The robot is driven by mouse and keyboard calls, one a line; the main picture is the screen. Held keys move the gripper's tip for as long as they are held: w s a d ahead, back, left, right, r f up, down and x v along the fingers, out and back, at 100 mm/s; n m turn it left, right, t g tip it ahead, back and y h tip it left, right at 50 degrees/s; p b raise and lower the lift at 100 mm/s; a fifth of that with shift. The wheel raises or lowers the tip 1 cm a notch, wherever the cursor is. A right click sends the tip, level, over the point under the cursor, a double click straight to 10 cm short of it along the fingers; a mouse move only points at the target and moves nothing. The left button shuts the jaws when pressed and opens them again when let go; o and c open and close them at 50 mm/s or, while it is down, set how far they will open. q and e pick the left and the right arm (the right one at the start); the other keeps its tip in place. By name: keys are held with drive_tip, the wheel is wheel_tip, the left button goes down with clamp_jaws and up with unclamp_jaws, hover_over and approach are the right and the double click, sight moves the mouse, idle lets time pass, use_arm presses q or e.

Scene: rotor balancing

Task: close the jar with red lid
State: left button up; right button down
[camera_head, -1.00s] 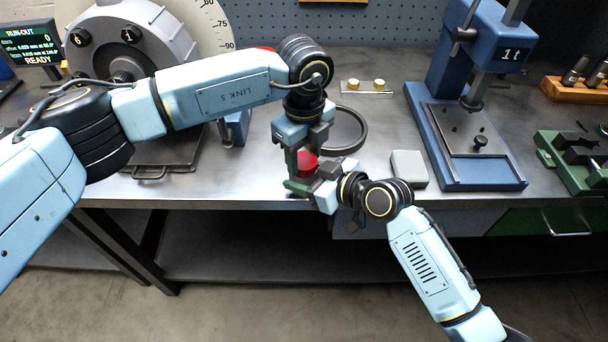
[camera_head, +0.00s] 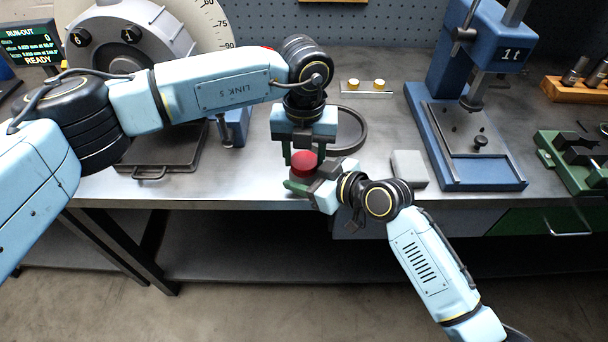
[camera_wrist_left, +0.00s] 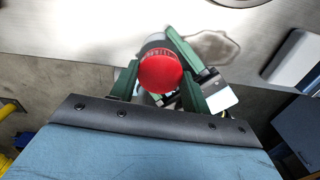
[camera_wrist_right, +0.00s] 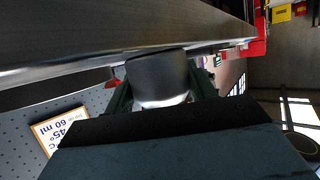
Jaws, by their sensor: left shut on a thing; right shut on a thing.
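The red lid (camera_head: 303,161) sits between the fingers of my left gripper (camera_head: 303,160), which points down and is shut on it. In the left wrist view the lid (camera_wrist_left: 160,73) shows as a red disc with a ribbed edge, directly over the jar. My right gripper (camera_head: 308,185) comes from the front right and is shut on the jar below the lid. In the right wrist view the jar (camera_wrist_right: 157,80) is a dark grey cylinder between the fingers. Whether the lid is seated on the jar is hard to tell.
The bench's front edge is close to the grippers.

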use_arm(q)
drive_tip(key=o, duration=1.1)
drive_tip(key=shift+r, duration=2.25)
drive_tip(key=shift+c, duration=0.3)
drive_tip(key=n, duration=0.1)
drive_tip(key=r+n, duration=0.1)
drive_tip(key=n, duration=0.2)
drive_tip(key=shift+d+r, duration=0.1)
drive_tip(key=shift+r, duration=0.2)
drive_tip(key=n, duration=0.2)
drive_tip(key=r+n, duration=0.1)
drive_tip(key=n, duration=0.1)
drive_tip(key=r+n, duration=0.1)
drive_tip(key=shift+n, duration=0.4)
drive_tip(key=shift+f, duration=0.15)
drive_tip(key=shift+f, duration=3.95)
